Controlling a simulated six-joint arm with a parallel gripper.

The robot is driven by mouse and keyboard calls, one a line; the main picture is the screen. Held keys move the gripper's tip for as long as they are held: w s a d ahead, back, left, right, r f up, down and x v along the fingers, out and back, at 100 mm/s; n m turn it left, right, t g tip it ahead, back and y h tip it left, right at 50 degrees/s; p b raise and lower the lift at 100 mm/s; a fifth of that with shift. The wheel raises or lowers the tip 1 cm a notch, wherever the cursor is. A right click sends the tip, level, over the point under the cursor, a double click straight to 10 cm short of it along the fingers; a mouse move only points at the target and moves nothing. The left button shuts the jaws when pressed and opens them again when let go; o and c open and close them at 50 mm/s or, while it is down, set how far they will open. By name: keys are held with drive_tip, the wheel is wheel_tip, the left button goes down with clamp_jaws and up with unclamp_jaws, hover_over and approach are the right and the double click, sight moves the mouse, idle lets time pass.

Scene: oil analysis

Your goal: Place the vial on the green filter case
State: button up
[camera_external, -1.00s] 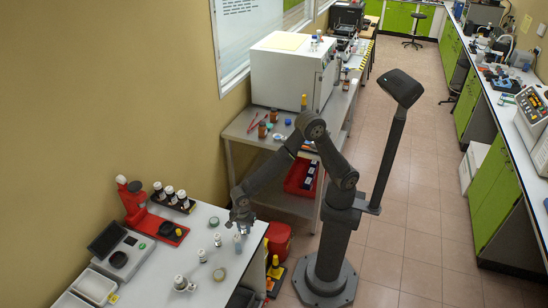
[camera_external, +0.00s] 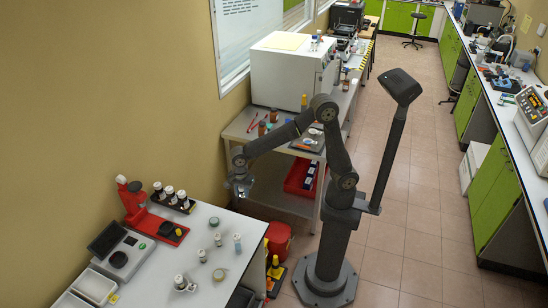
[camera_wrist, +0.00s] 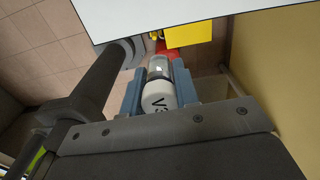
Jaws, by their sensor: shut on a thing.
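My gripper (camera_external: 241,187) is above the back edge of the white table in the external view. In the wrist view my gripper (camera_wrist: 159,82) has its blue-grey fingers closed on a vial (camera_wrist: 158,97). The vial has a white cap with dark lettering, only partly readable, and a clear grey body. It is held clear of the table.
Several small vials (camera_external: 202,255) stand near the round case on the white table (camera_external: 190,225). A red stand (camera_external: 136,200), a rack of dark bottles (camera_external: 172,197) and a grey balance (camera_external: 120,250) are to the left. A red bin (camera_external: 279,238) stands beyond the table's right edge.

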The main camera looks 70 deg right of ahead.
drive_tip(key=w+r, duration=0.2)
drive_tip(key=w, duration=0.9)
hover_over(214, 220)
drive_tip(key=shift+m, duration=0.3)
wheel_tip(214, 220, down, 7)
drive_tip(key=shift+r, duration=0.1)
drive_tip(key=shift+a+f, duration=0.1)
drive_tip(key=shift+f, duration=1.95)
drive_tip(key=shift+f, duration=0.15)
drive_tip(key=o, duration=1)
